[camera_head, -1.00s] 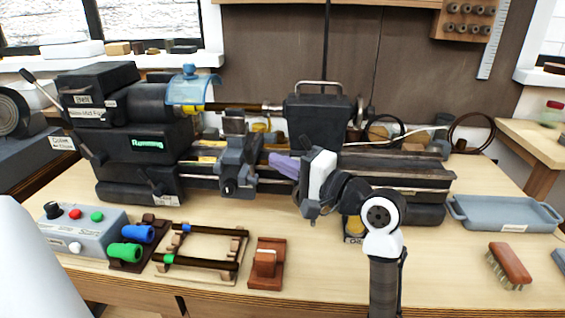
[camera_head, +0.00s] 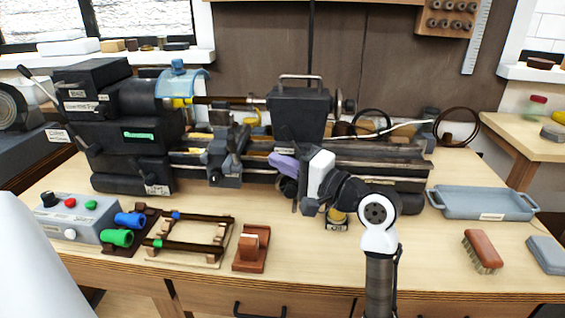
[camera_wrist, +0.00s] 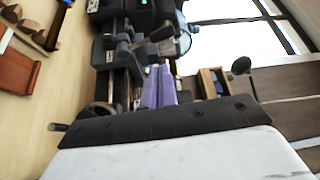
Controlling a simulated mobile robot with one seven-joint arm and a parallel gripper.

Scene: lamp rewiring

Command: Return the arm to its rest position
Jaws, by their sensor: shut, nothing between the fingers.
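My arm comes up from the bottom right of the head view, bends at a white joint and reaches left in front of the lathe. My gripper (camera_head: 274,158) has purple fingers. They point left towards the lathe's carriage (camera_head: 224,158). In the wrist view the two fingers of my gripper (camera_wrist: 159,84) lie side by side, shut, with nothing seen between them. I cannot tell whether they touch the lathe.
The lathe headstock (camera_head: 130,130) and tailstock (camera_head: 298,112) stand behind. In front are a control box (camera_head: 85,219), a wooden frame (camera_head: 195,248) and a reddish-brown block (camera_head: 251,250). At right are a grey tray (camera_head: 480,202) and a brush (camera_head: 482,252). Bare tabletop lies around the brush.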

